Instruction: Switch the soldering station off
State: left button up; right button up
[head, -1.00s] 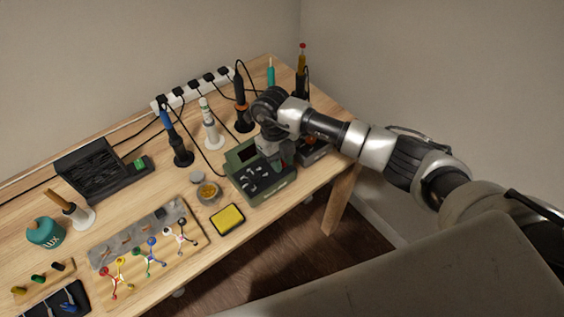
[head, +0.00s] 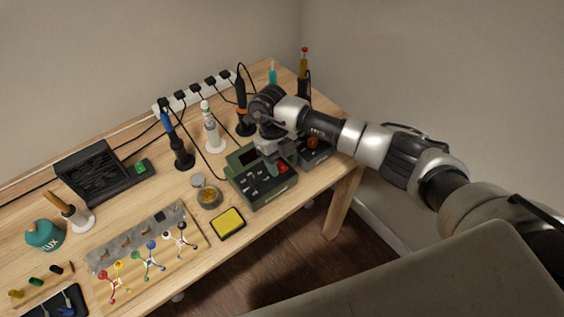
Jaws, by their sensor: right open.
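A dark green box with a dark display window and several small controls, apparently the soldering station (head: 262,190), stands near the table's front edge. A red switch (head: 282,168) shows at the right of its sloped panel; its position is too small to read. My right gripper (head: 276,155) is open and empty, pointing down just above and behind the red switch, covering part of the box's upper right. I cannot tell whether it touches the box. My left gripper is out of view.
A dark box with a red knob (head: 313,143) stands close to the right. Stands with a blue iron (head: 168,124) and an orange-collared iron (head: 241,95) are behind. A yellow sponge (head: 228,223) and a small round tin (head: 209,196) lie left of the station.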

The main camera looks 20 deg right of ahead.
jog(key=b+v, duration=0.1)
jog(key=v, duration=0.9)
jog(key=shift+r, duration=0.15)
